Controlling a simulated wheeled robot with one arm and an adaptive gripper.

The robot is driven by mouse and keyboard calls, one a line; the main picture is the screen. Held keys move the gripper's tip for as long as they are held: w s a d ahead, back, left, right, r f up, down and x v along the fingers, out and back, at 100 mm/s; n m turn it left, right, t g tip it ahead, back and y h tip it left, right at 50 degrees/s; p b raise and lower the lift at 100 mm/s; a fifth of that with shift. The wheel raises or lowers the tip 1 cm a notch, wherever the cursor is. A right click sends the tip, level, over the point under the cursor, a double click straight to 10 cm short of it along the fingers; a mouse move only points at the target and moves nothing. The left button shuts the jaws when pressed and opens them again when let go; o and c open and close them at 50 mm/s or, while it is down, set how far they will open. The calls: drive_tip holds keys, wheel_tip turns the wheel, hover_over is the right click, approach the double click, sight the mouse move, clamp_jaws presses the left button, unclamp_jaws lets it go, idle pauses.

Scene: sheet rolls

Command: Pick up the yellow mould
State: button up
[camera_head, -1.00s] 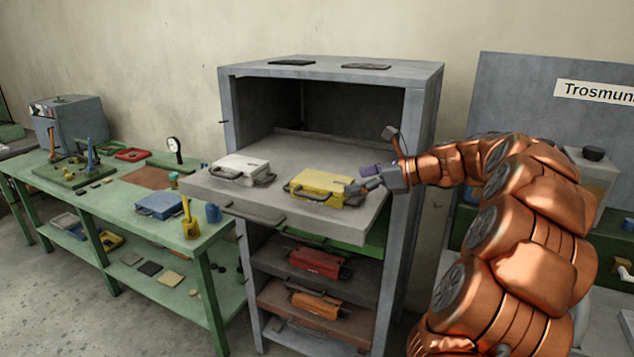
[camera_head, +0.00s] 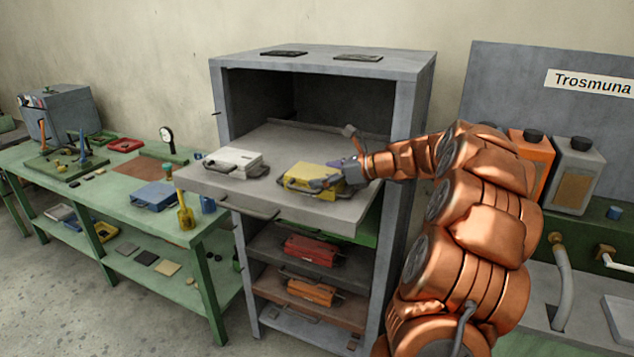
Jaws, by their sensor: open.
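The yellow mould (camera_head: 311,176) lies on the pulled-out grey drawer (camera_head: 215,184) of the grey cabinet, on the drawer's right half. It is a flat box with dark handles. My gripper (camera_head: 335,180) is open at the mould's right end, with its fingers around or just over the handle there. I cannot tell whether the fingers touch it. Part of the mould's right end is hidden behind the gripper.
A white mould (camera_head: 236,161) lies left of the yellow one on the same drawer. A red mould (camera_head: 309,250) and an orange mould (camera_head: 311,291) sit on lower shelves. A green workbench (camera_head: 125,196) stands left of the cabinet. Orange and grey canisters (camera_head: 575,175) stand at right.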

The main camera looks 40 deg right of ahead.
drive_tip(key=c, duration=1.5)
drive_tip(key=shift+o, duration=0.2)
drive_tip(key=shift+r, duration=0.15)
